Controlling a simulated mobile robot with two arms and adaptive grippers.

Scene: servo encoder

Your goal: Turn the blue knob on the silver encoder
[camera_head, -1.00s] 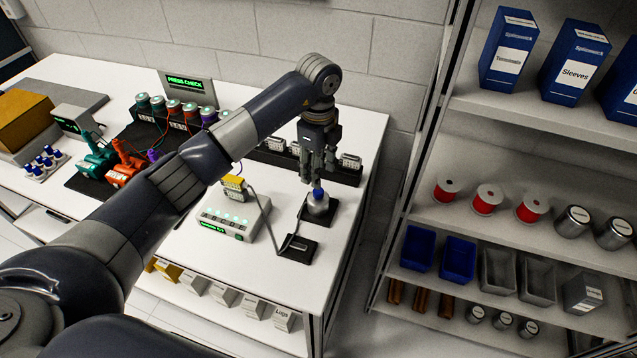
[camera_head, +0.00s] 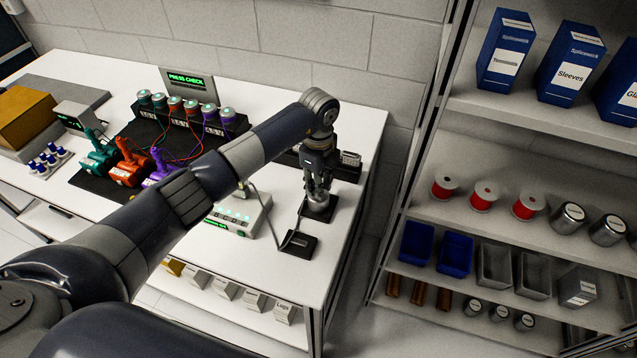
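The silver encoder (camera_head: 320,208) stands on a small black base near the right end of the white table. My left gripper (camera_head: 318,192) points straight down over it, with its fingertips at the top of the encoder, where the blue knob is. The fingers hide the knob, and I cannot tell whether they are closed on it or only around it. My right gripper is not in view.
A black connector block (camera_head: 298,246) lies in front of the encoder with a cable. A white box with green lights (camera_head: 240,215) is to the left. A black rack with connectors (camera_head: 348,168) stands behind. A shelf unit (camera_head: 500,211) is on the right, across a gap.

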